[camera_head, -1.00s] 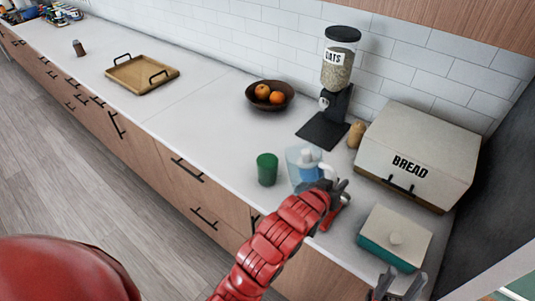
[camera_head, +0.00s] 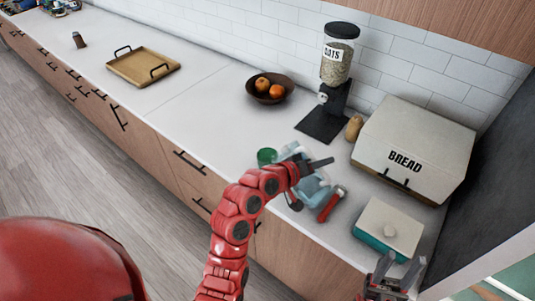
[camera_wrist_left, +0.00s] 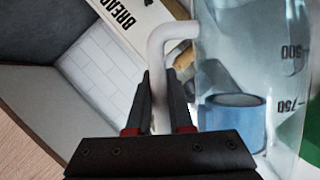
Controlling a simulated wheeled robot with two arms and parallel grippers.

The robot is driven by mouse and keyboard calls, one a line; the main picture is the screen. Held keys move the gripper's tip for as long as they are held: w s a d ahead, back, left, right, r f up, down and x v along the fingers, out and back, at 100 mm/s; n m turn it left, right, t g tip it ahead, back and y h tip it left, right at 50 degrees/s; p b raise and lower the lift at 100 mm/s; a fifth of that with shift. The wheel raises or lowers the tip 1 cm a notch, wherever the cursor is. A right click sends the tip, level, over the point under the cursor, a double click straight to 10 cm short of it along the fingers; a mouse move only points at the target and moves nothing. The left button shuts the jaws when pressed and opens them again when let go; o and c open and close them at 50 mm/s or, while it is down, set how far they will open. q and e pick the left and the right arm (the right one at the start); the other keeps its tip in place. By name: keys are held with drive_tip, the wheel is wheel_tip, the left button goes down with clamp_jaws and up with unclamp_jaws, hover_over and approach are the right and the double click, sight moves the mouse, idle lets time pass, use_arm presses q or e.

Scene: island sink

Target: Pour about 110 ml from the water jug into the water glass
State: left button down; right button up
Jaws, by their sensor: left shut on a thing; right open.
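The water jug (camera_head: 314,192) is clear with bluish water and shows behind my left gripper (camera_head: 318,168) in the head view. In the left wrist view my left gripper (camera_wrist_left: 160,105) is shut on the jug's pale handle (camera_wrist_left: 157,65). The jug's clear wall (camera_wrist_left: 245,50) with volume marks fills the right side there. I cannot tell whether water is flowing. My right gripper (camera_head: 396,273) is open and empty at the bottom right.
A red object (camera_head: 331,204) lies right of the jug. A lidded teal box (camera_head: 388,229), bread box (camera_head: 415,150) and oats dispenser (camera_head: 334,85) stand to the right and behind. A fruit bowl (camera_head: 270,88) is farther back.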

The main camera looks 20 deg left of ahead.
use_arm(q)
drive_tip(key=shift+w+a+r+n+p, duration=0.15)
drive_tip(key=shift+a+r+p, duration=0.1)
drive_tip(key=shift+r, duration=0.15)
drive_tip(key=shift+a+r+n+p, duration=0.1)
drive_tip(key=shift+r+n+p, duration=0.05)
drive_tip(key=shift+r+p, duration=0.15)
drive_tip(key=shift+w+a+r+n+h+p, duration=0.15)
drive_tip(key=shift+a+r+n+h+p, duration=0.25)
drive_tip(key=shift+r, duration=0.2)
drive_tip(key=shift+w+a+r+n+h+p, duration=0.1)
drive_tip(key=shift+a+r+n+h+p, duration=0.15)
drive_tip(key=shift+a+r+n+h, duration=0.25)
drive_tip(key=shift+w+r, duration=0.1)
drive_tip(key=shift+r, duration=0.25)
drive_tip(key=shift+a, duration=0.1)
drive_tip(key=shift+w+a+r+n+h, duration=0.2)
drive_tip(key=shift+w+a+r+n, duration=0.15)
drive_tip(key=shift+a, duration=0.25)
drive_tip(key=shift+w+a+r+n+h, duration=0.25)
drive_tip(key=shift+a+r, duration=0.2)
drive_tip(key=shift+a, duration=0.15)
drive_tip(key=shift+a+r, duration=0.1)
drive_tip(key=shift+a, duration=0.05)
drive_tip(key=shift+w+a+r+n, duration=0.15)
drive_tip(key=shift+a+r+n, duration=0.15)
drive_tip(key=shift+a+n, duration=0.1)
drive_tip(key=shift+d, duration=0.1)
